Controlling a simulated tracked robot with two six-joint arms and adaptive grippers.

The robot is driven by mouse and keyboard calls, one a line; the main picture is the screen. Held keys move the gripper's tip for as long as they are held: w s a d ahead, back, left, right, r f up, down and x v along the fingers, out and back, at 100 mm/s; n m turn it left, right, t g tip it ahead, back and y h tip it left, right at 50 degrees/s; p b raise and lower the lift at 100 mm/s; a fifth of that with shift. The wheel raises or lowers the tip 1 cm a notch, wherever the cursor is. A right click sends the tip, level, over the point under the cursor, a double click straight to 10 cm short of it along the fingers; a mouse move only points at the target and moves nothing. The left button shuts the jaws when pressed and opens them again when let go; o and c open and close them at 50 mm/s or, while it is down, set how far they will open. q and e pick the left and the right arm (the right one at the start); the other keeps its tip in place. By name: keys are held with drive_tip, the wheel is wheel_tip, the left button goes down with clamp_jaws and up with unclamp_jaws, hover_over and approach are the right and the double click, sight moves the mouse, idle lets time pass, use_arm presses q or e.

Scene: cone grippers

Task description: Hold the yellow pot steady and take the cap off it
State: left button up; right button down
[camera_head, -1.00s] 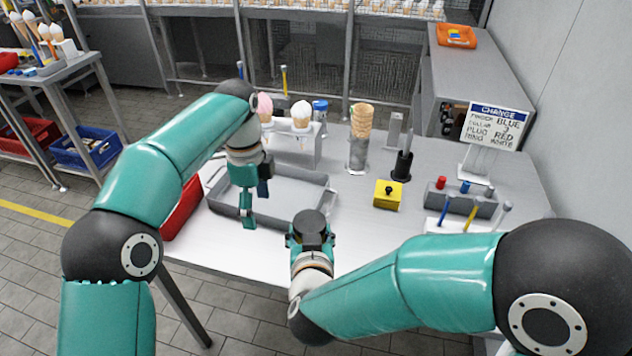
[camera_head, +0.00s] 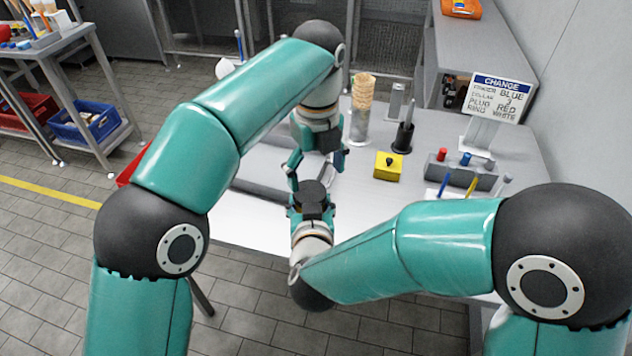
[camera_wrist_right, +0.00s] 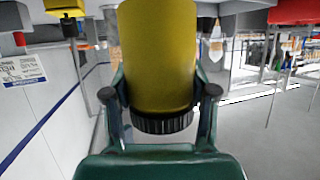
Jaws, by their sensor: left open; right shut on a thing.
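In the right wrist view, which is upside down, the yellow pot (camera_wrist_right: 157,55) is a plain cylinder with a black ribbed cap (camera_wrist_right: 163,123) on its upper end. My right gripper (camera_wrist_right: 160,94) is shut on the pot, one finger on each side near the cap. In the head view the right gripper (camera_head: 311,207) is at the table's front side. A dark round top, seemingly the cap (camera_head: 312,190), shows between its fingers, and the yellow body is hidden. My left gripper (camera_head: 316,168) is open, fingers downward, just behind and apparently above the cap.
A grey tray (camera_head: 262,200) lies behind my left arm, partly hidden. A yellow block with a black knob (camera_head: 388,172), a cone stack (camera_head: 362,95), a black peg holder (camera_head: 403,137), a grey rack (camera_head: 462,172) and a sign (camera_head: 497,98) stand to the right.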

sight(314, 189)
use_arm(q)
drive_tip(key=shift+f, duration=1.9)
drive_tip(key=shift+c, duration=0.2)
drive_tip(key=shift+d+f, duration=0.1)
drive_tip(key=shift+f, duration=0.1)
clamp_jaws()
drive_tip(key=n, duration=0.4)
drive_tip(key=shift+w+a, duration=0.1)
drive_tip(key=shift+a, duration=0.15)
